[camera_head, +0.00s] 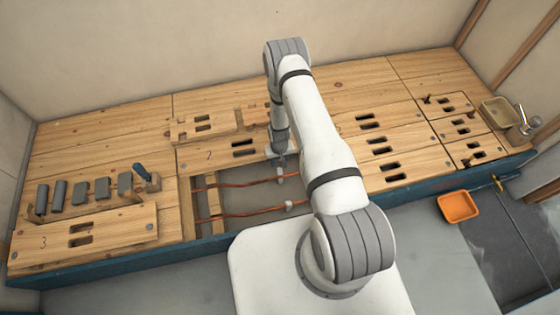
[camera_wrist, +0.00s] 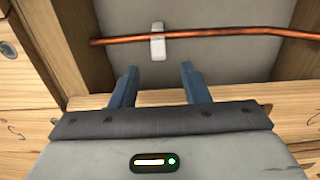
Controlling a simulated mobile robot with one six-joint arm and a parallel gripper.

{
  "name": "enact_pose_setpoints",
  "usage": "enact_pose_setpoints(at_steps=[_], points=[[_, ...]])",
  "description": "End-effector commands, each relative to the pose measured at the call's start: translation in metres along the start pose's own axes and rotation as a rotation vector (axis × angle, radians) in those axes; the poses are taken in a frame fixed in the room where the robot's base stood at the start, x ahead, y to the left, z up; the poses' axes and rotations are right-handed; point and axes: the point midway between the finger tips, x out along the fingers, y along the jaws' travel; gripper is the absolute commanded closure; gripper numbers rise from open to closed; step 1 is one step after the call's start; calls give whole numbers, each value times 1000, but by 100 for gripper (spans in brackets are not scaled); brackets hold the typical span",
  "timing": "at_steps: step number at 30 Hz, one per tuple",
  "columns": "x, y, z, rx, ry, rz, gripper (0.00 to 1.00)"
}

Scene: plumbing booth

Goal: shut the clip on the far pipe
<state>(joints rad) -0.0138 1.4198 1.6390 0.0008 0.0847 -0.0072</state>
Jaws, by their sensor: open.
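The far copper pipe (camera_head: 235,183) runs across the open floor bay, and a pale clip (camera_head: 280,174) sits on it near my gripper. In the wrist view the copper pipe (camera_wrist: 230,32) crosses the top, with the white clip (camera_wrist: 158,42) upright across it. I cannot tell whether the clip is open or shut. My gripper (camera_wrist: 158,82) has its two blue fingers apart and empty, a little short of the clip and roughly in line with it. In the head view my arm's end hangs over the bay's back edge, and its fingers are hard to make out.
The near copper pipe (camera_head: 250,212) runs parallel with another clip (camera_head: 289,206). Wooden joists (camera_wrist: 60,45) and (camera_wrist: 300,45) flank the clip's bay. A lifted board (camera_head: 85,235) and grey blocks (camera_head: 60,193) lie at left. An orange tray (camera_head: 458,207) is on the floor at right.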

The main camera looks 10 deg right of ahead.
Motion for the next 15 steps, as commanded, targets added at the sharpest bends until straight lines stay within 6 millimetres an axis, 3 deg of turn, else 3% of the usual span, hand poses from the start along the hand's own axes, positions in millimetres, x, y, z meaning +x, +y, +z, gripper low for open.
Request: enact_pose_setpoints(at_steps=[9, 15], points=[[53, 5, 2, 12, -1, 0, 58], [71, 6, 0, 15, 2, 0, 58]])
